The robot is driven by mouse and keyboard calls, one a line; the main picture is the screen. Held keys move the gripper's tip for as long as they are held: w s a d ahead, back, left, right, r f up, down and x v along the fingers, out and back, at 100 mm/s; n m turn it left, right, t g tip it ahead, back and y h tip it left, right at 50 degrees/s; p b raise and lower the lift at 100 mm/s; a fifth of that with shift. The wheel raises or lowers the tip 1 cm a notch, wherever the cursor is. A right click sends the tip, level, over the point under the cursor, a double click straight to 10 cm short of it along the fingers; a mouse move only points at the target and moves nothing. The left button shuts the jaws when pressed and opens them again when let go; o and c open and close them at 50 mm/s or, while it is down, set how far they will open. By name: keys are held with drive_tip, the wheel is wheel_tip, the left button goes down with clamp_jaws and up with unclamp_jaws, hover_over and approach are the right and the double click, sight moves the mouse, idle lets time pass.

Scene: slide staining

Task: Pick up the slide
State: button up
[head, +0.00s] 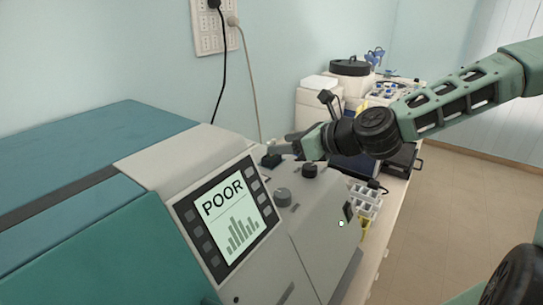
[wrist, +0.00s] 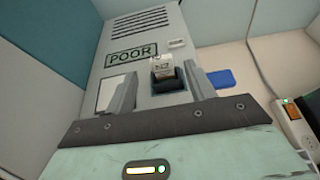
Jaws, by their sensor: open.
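The slide (wrist: 161,65) is a small pale piece with dark marks. In the wrist view it stands in a dark slot (wrist: 167,84) on the grey face of the machine (wrist: 142,85). My gripper (wrist: 160,72) is open, with one finger on each side of the slide in that view. I cannot tell how far the fingertips are from it. In the head view my gripper (head: 285,147) is over the far end of the grey machine (head: 330,225), close to a dark block (head: 271,160). I cannot make out the slide in the head view.
The machine's screen (head: 231,215) reads POOR above a bar graph. Dark knobs (head: 283,196) stick up from its sloped face. Beyond it are a white container with a black lid (head: 349,67), a grey rack (head: 366,200) and other bench items. The floor at right is clear.

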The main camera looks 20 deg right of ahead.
sight(275, 158)
drive_tip(key=p+x, duration=0.1)
drive_tip(key=x, duration=0.2)
drive_tip(key=shift+w+a, duration=0.2)
drive_tip(key=shift+w, duration=0.2)
drive_tip(key=shift+w+a+f+p, duration=0.3)
drive_tip(key=shift+w+f+p, duration=0.1)
drive_tip(key=shift+w, duration=0.1)
drive_tip(key=c, duration=1.2)
